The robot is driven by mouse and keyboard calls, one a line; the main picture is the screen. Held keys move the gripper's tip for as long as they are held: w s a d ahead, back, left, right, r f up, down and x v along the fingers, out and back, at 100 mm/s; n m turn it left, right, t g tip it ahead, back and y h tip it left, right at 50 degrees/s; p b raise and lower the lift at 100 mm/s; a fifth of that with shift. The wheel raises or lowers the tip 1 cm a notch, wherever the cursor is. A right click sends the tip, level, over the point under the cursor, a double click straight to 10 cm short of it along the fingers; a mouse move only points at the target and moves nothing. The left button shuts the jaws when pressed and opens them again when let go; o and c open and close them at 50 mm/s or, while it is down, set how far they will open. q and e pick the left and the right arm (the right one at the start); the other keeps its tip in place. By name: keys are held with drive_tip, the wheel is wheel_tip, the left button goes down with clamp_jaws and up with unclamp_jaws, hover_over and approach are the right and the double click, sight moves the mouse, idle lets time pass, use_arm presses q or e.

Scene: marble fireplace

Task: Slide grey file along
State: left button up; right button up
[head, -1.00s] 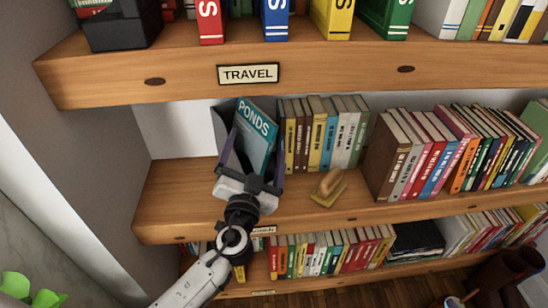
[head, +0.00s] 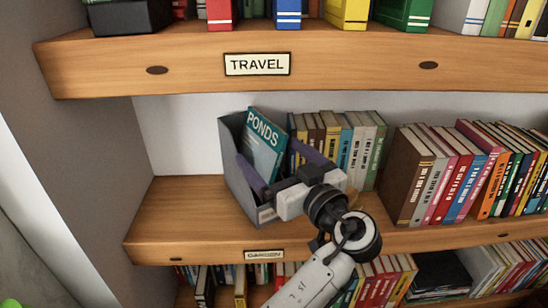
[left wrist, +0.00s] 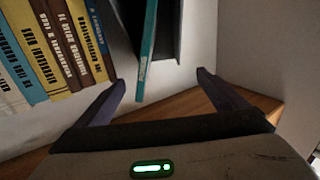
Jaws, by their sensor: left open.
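The grey file (head: 232,145) stands on the middle shelf, left of a row of books, with a teal "PONDS" book (head: 265,140) upright in it. My left gripper (head: 266,150) is open in front of it, its two purple fingers spread, and partly covers its front. In the left wrist view the teal book (left wrist: 147,50) and the dark inside of the file (left wrist: 166,28) lie beyond the open left fingers (left wrist: 160,82). I cannot tell whether a finger touches the file. My right gripper is not in view.
The book row (head: 360,140) stands close to the right of the file. The shelf (head: 170,215) is bare left of the file. The "TRAVEL" shelf (head: 150,70) overhangs above.

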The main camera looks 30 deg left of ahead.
use_arm(q)
drive_tip(key=x, duration=1)
drive_tip(key=shift+w+a, duration=0.15)
